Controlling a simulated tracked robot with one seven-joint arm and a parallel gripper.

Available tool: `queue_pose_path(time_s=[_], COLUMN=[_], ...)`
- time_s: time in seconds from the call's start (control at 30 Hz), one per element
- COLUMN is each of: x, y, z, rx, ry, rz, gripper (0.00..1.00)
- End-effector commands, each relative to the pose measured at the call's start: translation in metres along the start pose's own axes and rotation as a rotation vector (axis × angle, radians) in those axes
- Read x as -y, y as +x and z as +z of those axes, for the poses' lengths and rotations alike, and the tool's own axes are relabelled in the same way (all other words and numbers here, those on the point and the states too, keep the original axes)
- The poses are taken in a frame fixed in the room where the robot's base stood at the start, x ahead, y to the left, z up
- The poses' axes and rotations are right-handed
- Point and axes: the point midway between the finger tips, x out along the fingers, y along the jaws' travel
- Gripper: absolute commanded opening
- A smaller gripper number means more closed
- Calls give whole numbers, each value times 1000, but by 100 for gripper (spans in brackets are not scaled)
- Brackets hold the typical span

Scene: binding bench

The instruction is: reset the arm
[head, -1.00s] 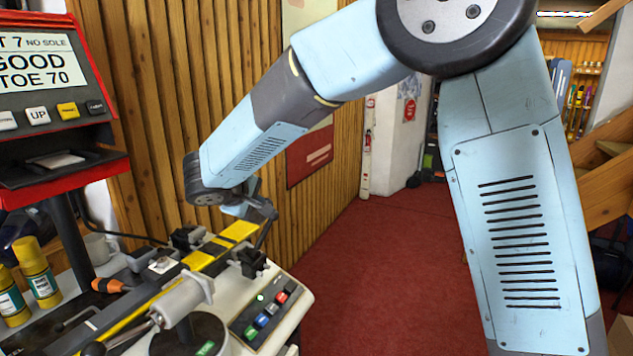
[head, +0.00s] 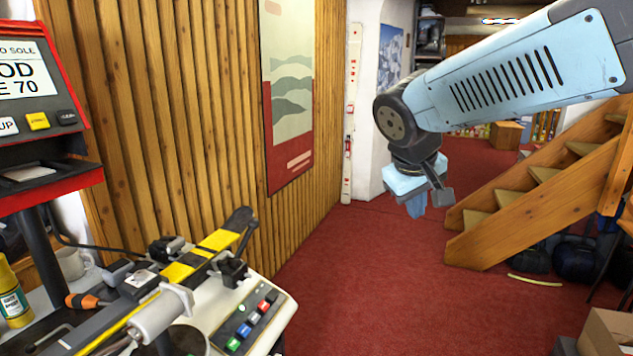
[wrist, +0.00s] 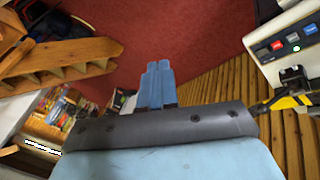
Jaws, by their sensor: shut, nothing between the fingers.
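My gripper (head: 416,205) hangs at the end of my light-blue arm, over the open red floor, right of the binding bench and apart from it. Its blue fingers are together and hold nothing; they also show in the wrist view (wrist: 156,68), pointing out over the carpet. The bench (head: 270,290) stands at the lower left in the head view. A black and yellow ski (head: 200,258) lies along it, between dark clamps.
A red-framed display unit (head: 48,110) stands at the far left, with a glue bottle (head: 13,295), a mug (head: 72,263) and an orange-handled tool (head: 85,300) below it. Wooden stairs (head: 540,200) rise at the right. The carpet (head: 400,290) between bench and stairs is clear.

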Motion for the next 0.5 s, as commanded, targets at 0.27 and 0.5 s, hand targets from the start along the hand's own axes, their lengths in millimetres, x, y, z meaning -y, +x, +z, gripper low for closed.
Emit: queue_pose_path(time_s=[0.27, 0.5], x=[-18, -16], y=[-14, -21], z=[77, 117], rx=[-35, -90], ry=[234, 376], rz=[-128, -215], gripper=[0, 0])
